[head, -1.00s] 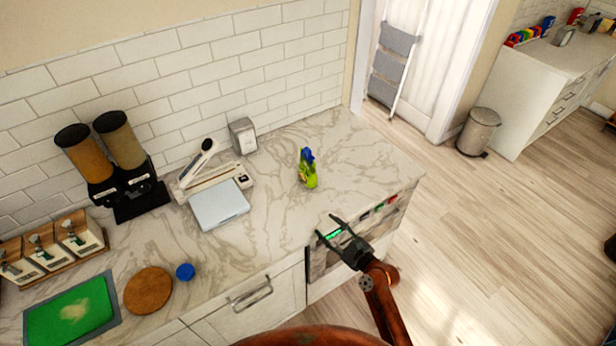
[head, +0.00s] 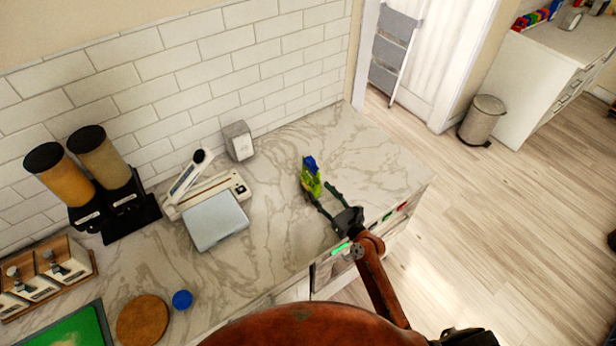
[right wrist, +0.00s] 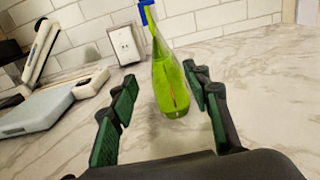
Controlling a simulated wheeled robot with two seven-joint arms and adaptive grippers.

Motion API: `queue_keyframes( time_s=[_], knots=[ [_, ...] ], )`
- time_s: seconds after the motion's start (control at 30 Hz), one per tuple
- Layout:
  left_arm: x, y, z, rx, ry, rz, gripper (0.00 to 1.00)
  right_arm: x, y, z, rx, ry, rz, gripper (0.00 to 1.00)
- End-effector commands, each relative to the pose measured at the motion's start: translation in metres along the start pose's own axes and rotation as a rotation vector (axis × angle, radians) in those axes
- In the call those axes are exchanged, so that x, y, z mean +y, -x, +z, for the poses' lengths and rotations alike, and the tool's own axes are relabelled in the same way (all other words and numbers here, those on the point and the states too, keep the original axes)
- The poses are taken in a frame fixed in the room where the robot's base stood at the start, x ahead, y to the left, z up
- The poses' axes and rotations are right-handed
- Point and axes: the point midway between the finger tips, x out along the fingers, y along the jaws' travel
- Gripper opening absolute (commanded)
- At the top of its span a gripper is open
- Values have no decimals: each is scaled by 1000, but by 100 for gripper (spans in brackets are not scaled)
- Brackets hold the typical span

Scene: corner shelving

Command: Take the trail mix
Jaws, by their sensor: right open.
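A green bottle-like item (head: 311,177) with a blue top stands upright on the marble counter. In the right wrist view the green bottle (right wrist: 170,85) looks translucent, with its blue top at the upper edge. I cannot tell any label, and nothing in view is clearly marked as trail mix. My right gripper (head: 321,194) is open and low over the counter, at the near side of the bottle. In the right wrist view the gripper's (right wrist: 160,80) fingers spread to either side of the bottle, not closed on it. My left gripper is not in view.
A flat grey scale (head: 215,220) and a white sealer-like device (head: 190,187) stand left of the bottle. Two dispensers (head: 85,180) stand farther left. The counter right of the bottle is clear.

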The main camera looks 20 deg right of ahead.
Motion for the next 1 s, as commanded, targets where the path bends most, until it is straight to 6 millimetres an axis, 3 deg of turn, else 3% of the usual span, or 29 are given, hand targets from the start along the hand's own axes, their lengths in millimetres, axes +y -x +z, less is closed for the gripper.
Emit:
queue_keyframes(
  time_s=[0.13,0.43,0.67,0.83,1.0],
  knots=[
    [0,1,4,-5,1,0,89,-1,-13,1,-1,-1,-1,44],
    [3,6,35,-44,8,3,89,-8,-48,5,0,2,-4,44],
    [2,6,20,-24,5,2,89,-8,-74,4,1,1,-3,44],
    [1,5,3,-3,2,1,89,-7,-76,4,1,1,-2,44],
    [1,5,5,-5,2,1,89,-7,-76,4,0,1,-2,38]
  ],
)
